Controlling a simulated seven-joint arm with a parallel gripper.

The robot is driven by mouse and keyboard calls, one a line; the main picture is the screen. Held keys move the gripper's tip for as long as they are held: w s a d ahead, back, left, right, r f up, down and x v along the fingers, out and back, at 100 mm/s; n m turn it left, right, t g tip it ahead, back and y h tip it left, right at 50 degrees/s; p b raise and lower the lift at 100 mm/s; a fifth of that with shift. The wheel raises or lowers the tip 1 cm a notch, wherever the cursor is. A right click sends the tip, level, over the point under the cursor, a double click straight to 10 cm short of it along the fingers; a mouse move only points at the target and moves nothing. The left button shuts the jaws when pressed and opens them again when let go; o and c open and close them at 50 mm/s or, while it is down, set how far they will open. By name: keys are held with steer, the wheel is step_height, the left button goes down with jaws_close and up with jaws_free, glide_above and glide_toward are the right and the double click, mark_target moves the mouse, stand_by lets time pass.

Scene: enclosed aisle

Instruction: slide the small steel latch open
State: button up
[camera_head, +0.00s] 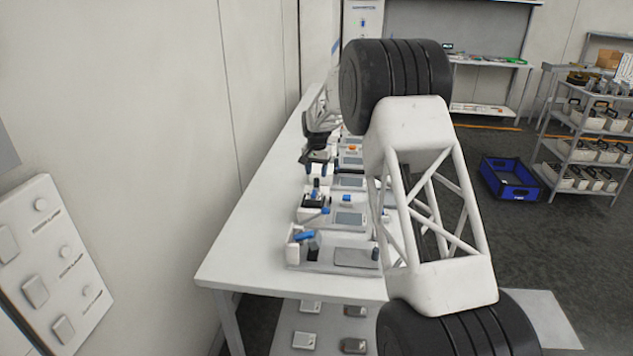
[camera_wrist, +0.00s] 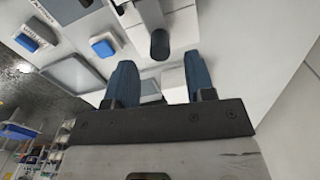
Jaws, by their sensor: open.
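My gripper (camera_head: 318,167) is over the white bench, at a small white device with blue parts (camera_head: 314,198). In the wrist view my gripper (camera_wrist: 161,82) has its two blue fingers apart, with nothing held between them. Just beyond the fingertips, a light grey cylinder with a dark rounded end (camera_wrist: 159,45) sticks out over a white block; this may be the latch, but I cannot tell for sure. The dark end lies across the gap between the fingers and appears apart from both. In the head view the latch cannot be made out.
Several white panels with grey screens and blue buttons (camera_wrist: 105,45) line the bench (camera_head: 245,235). The wall is close on the left. My arm hides the bench's right side. A blue crate (camera_head: 511,178) and a shelf cart (camera_head: 590,140) stand at the right.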

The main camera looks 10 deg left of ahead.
mark_target(316, 179)
steer(key=shift+f, duration=2.15)
jaws_close()
